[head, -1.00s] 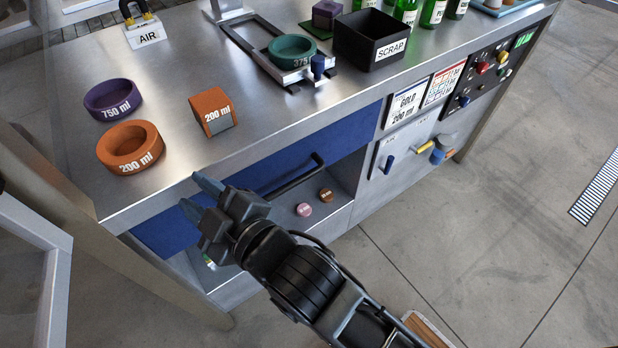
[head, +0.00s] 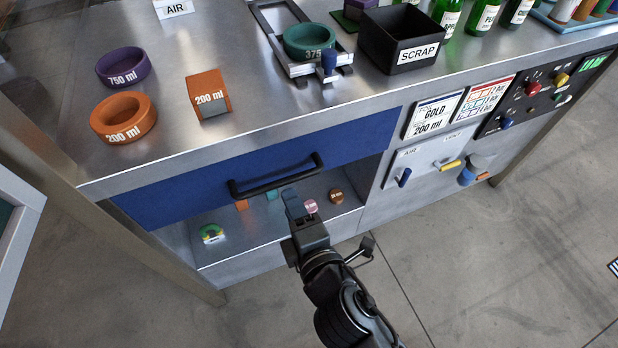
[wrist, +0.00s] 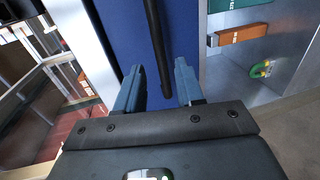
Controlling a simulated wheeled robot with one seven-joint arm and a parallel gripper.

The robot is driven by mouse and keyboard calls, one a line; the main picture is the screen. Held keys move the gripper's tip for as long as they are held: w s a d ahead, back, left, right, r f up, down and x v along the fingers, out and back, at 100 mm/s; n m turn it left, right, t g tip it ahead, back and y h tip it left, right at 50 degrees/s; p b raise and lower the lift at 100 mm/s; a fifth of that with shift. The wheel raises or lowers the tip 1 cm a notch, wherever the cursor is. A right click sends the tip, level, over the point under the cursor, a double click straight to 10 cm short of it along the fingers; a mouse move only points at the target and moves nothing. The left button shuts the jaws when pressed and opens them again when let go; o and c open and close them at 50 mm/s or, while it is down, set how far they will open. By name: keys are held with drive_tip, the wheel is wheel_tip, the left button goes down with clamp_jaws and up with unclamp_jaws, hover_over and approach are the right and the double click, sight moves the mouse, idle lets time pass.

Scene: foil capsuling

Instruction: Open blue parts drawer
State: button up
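The blue parts drawer (head: 200,192) is a wide blue front under the steel worktop. It looks closed. Its black bar handle (head: 276,178) is in the middle of the front. My gripper (head: 291,195) is just below and in front of the handle's right half. In the wrist view the two blue-grey fingers (wrist: 157,78) stand apart, with the handle (wrist: 154,40) showing in the gap between them and the blue front (wrist: 185,40) behind. I cannot tell whether the fingertips reach around the bar. Nothing is gripped.
Below the drawer is an open shelf (head: 245,250) with a pink roll (head: 311,206), a brown roll (head: 336,195) and a green-yellow ring (head: 211,233). A panel with knobs (head: 420,165) is on the right. Rings and a scrap bin (head: 400,40) stand on the worktop.

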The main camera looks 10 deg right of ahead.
sight(281, 180)
drive_tip(key=x, duration=0.7)
drive_tip(key=shift+w, duration=0.3)
drive_tip(key=shift+a, duration=0.1)
clamp_jaws()
